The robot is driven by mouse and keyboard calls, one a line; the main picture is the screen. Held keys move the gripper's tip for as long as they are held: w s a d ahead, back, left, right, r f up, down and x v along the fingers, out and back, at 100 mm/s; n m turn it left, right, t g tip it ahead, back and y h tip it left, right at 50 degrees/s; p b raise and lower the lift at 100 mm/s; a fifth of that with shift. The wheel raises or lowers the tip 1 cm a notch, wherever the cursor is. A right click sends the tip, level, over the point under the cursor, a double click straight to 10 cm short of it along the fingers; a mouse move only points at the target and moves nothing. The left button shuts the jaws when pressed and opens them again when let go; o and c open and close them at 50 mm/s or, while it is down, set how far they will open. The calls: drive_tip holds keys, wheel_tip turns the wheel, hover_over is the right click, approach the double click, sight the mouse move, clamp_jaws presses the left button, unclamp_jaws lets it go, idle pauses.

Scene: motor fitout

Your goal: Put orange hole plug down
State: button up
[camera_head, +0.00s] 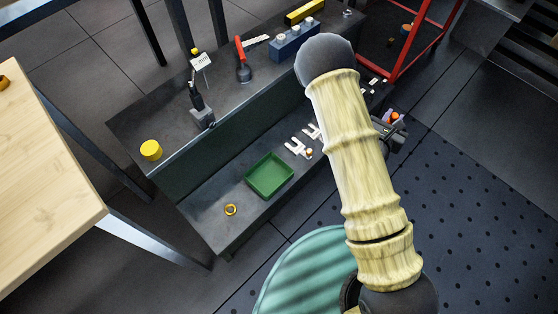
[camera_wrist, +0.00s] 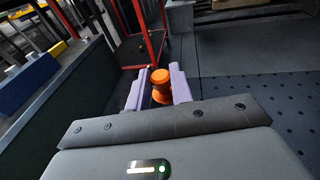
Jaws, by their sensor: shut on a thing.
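The orange hole plug (camera_wrist: 161,92) is between the two pale purple fingers of my gripper (camera_wrist: 157,82) in the wrist view. It is a short orange piece with a wide round top and a narrower middle. The fingers are shut on it. In the head view my gripper (camera_head: 392,128) is partly hidden behind my arm, at the right end of the bench, and a small bit of the orange plug (camera_head: 398,118) shows there. I cannot tell how high it is above the surface below.
The dark bench (camera_head: 130,122) has a lower shelf with a green tray (camera_head: 270,177), a yellow ring (camera_head: 230,210) and white brackets (camera_head: 298,147). Its upper level holds a yellow cylinder (camera_head: 151,150), a red-handled tool (camera_head: 242,60) and a blue block (camera_head: 293,43). A red frame (camera_head: 425,45) stands beyond.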

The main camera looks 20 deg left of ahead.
drive_tip(key=shift+w, duration=0.2)
drive_tip(key=shift+d, duration=0.1)
drive_tip(key=s+a+f+b, duration=0.2)
drive_tip(key=a+f+b, duration=0.25)
drive_tip(key=a, duration=0.65)
drive_tip(key=s+a+f+b, duration=0.2)
drive_tip(key=a+f+b, duration=0.3)
drive_tip(key=a, duration=0.5)
drive_tip(key=s+a+f+b, duration=0.3)
drive_tip(key=s+a+f, duration=0.1)
drive_tip(key=s+a, duration=0.3)
drive_tip(key=s+a+f+b, duration=0.4)
drive_tip(key=s+a+f, duration=0.1)
drive_tip(key=s+a, duration=0.2)
drive_tip(key=shift+s+a, duration=0.15)
drive_tip(key=shift+a, duration=0.5)
drive_tip(key=shift+b, duration=0.3)
